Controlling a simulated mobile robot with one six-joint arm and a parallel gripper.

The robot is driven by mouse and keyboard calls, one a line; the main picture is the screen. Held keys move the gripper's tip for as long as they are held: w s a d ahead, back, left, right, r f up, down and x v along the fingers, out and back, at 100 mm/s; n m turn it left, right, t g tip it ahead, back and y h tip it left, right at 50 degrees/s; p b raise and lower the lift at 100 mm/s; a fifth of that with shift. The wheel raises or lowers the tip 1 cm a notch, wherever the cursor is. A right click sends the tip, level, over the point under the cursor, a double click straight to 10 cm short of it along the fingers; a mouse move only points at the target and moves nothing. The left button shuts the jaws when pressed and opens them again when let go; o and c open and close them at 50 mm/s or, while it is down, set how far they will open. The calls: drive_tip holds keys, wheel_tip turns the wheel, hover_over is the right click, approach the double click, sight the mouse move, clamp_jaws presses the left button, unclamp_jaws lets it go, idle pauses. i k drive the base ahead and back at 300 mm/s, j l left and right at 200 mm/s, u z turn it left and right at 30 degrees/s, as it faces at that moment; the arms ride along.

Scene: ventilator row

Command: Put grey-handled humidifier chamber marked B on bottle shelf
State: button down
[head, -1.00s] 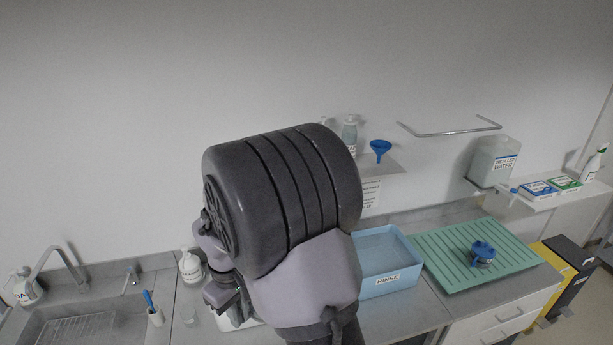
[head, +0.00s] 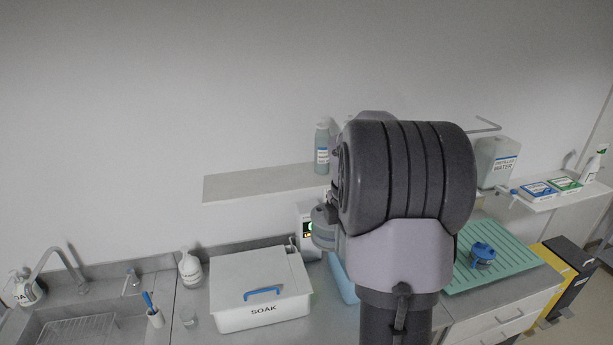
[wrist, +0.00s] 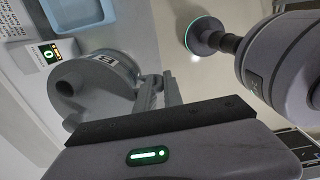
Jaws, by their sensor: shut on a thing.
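The grey humidifier chamber (wrist: 85,85) is held in my gripper (wrist: 155,95) in the wrist view. A label that looks like a B shows sideways on it. In the head view the chamber (head: 322,236) is partly hidden by my arm, in front of a small white device and below the shelf's right part. My gripper (head: 334,208) is mostly hidden there. The white bottle shelf (head: 255,185) runs along the wall. A bottle (head: 322,148) stands toward its right; its left part is bare. My arm covers the shelf's right end.
A white SOAK box (head: 262,290) with a closed lid stands on the counter below the shelf. A blue-topped chamber (head: 482,255) sits on the green mat (head: 515,262). The blue rinse tub (head: 341,280) is mostly behind my arm. A white device (head: 305,216) stands near the wall.

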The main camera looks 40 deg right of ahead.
sight(263, 186)
drive_tip(key=i+l, duration=0.3)
drive_tip(key=i, duration=0.15)
drive_tip(key=i+l, duration=0.35)
drive_tip(key=i, duration=0.1)
